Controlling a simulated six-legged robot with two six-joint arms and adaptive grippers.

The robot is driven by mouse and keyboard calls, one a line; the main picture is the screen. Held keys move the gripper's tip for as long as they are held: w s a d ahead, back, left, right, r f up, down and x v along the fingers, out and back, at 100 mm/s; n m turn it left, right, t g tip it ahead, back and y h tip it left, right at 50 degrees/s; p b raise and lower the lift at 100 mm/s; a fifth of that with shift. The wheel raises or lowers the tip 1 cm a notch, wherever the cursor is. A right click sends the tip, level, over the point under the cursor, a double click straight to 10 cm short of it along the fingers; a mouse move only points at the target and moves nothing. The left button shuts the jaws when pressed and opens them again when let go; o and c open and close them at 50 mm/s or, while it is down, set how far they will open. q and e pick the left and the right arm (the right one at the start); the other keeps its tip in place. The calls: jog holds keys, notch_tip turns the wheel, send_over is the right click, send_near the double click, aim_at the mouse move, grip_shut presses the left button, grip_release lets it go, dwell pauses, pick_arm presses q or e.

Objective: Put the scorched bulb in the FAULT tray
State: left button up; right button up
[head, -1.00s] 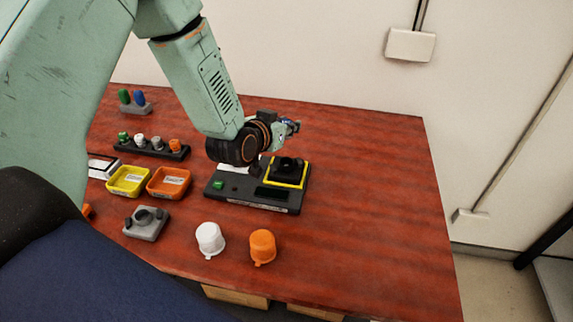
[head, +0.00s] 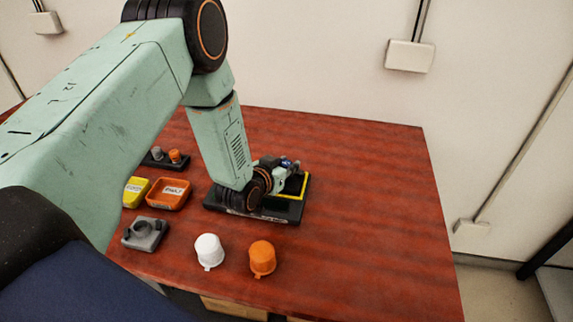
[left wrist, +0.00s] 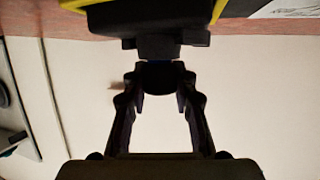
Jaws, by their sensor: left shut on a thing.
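My left gripper (head: 286,167) is over the yellow-framed part (head: 303,187) of a black station (head: 285,215) on the red table. In the left wrist view its two fingers (left wrist: 160,88) are shut on a small dark rounded thing (left wrist: 160,78), which looks like the scorched bulb. This thing meets a dark block (left wrist: 158,46) at the station; whether it is seated there or lifted free I cannot tell. My right gripper is not in view.
A yellow tray (head: 130,199) stands left of the orange one. A grey fixture (head: 145,233) is in front of them. A white cap (head: 209,250) and an orange cap (head: 262,258) stand near the front edge. A dark rack (head: 150,162) is behind. The table's right side is clear.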

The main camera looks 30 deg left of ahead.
pick_arm(q)
jog(key=shift+f, duration=0.2)
jog(key=o, duration=1)
